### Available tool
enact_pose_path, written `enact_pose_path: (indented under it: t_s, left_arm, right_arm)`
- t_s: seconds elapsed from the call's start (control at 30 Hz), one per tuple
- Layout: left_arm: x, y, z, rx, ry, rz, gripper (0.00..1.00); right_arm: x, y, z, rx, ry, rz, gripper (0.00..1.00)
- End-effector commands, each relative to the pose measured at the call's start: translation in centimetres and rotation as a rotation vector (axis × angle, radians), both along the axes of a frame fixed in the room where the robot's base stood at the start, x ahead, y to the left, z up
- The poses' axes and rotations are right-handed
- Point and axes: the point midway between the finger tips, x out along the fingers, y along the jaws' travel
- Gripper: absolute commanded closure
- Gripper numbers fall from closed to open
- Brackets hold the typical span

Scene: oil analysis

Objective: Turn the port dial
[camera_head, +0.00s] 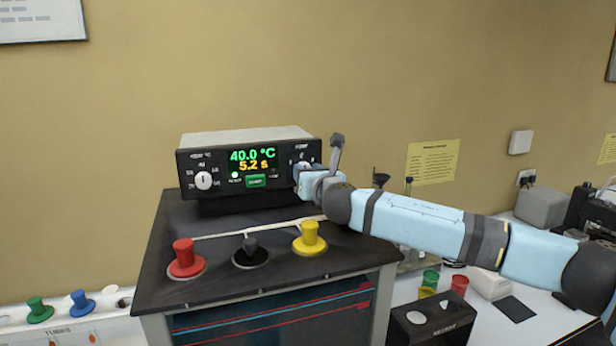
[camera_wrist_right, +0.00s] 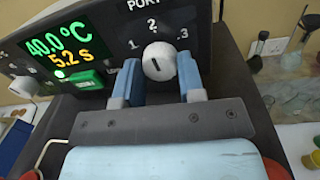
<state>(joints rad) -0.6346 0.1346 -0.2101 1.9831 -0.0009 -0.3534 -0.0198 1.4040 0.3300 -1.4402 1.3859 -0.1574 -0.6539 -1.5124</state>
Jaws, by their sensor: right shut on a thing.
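The control box (camera_head: 240,140) stands on the dark cabinet top and its display reads 40.0 °C and 5.2 s. The port dial (camera_wrist_right: 159,61) is a white round knob with a dark mark, labelled PORT with 1, 2 and 3 around it. My right gripper (camera_wrist_right: 157,80) has its blue fingers on either side of the dial and is shut on it. In the head view my right gripper (camera_head: 312,178) covers most of the dial. A second white knob (camera_head: 204,180) is on the left of the box. My left gripper is not in view.
Red (camera_head: 185,257), black (camera_head: 250,250) and yellow (camera_head: 310,236) plugs stand on the cabinet top (camera_head: 215,280) in front of the box. A white table at the right holds coloured cups (camera_head: 429,283) and a black box (camera_head: 432,318).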

Motion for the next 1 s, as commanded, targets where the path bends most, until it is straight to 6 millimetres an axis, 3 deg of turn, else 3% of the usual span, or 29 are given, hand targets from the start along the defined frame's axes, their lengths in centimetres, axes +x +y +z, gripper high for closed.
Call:
enact_pose_path:
  t_s: [0.6,1.0]
  left_arm:
    - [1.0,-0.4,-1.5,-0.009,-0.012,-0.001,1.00]
    - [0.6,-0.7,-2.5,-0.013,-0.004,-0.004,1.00]
  right_arm:
    - [0.0,0.1,-0.3,0.560,0.184,0.000,0.88]
    - [0.0,0.1,-0.3,0.881,0.288,-0.001,0.88]
